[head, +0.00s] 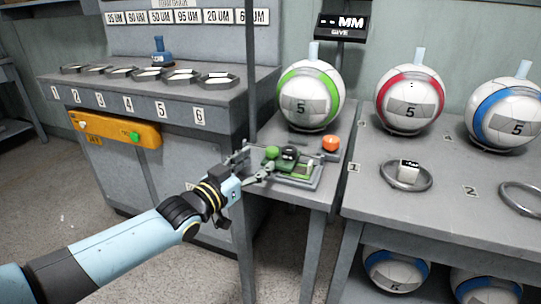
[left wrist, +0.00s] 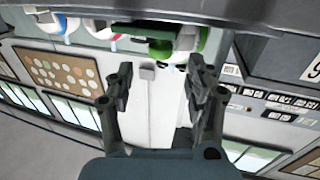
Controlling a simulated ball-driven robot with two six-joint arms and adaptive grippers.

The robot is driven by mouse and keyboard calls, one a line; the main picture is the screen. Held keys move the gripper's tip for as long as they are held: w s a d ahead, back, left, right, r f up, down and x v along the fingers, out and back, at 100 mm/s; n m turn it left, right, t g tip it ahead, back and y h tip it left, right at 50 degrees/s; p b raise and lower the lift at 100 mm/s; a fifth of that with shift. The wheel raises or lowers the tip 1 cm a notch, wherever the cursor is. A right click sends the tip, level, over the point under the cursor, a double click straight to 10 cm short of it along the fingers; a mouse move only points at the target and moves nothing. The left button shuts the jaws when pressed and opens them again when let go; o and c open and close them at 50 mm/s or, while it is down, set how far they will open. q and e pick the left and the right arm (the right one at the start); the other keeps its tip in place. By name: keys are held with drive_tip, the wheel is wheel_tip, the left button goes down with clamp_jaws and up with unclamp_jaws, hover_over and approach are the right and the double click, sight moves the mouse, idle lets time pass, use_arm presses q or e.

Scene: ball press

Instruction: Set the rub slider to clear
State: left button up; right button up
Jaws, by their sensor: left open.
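A small device with a green plate (head: 303,169) lies on the narrow grey table in the head view. A green knob (head: 271,152) and a dark knob (head: 290,153) stand at its back. I cannot read a rub or clear marking, and I cannot tell which part is the slider. My left gripper (head: 258,168) is at the device's left side, its fingers close to the green knob; contact cannot be told. In the left wrist view the left gripper (left wrist: 158,88) has its fingers apart, with nothing clearly held between them. My right gripper is not in view.
An orange knob (head: 331,143) and a green-striped ball (head: 309,95) stand behind the device. A bench with numbered rings and an orange box (head: 115,131) is at left. The right table carries a red-striped ball (head: 410,99), a blue-striped ball (head: 506,115) and a ring (head: 405,185).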

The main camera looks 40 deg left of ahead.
sight(268, 154)
use_arm(q)
drive_tip(key=w, duration=0.4)
drive_tip(key=shift+w+b, duration=0.35)
drive_tip(key=shift+w, duration=0.6)
clamp_jaws()
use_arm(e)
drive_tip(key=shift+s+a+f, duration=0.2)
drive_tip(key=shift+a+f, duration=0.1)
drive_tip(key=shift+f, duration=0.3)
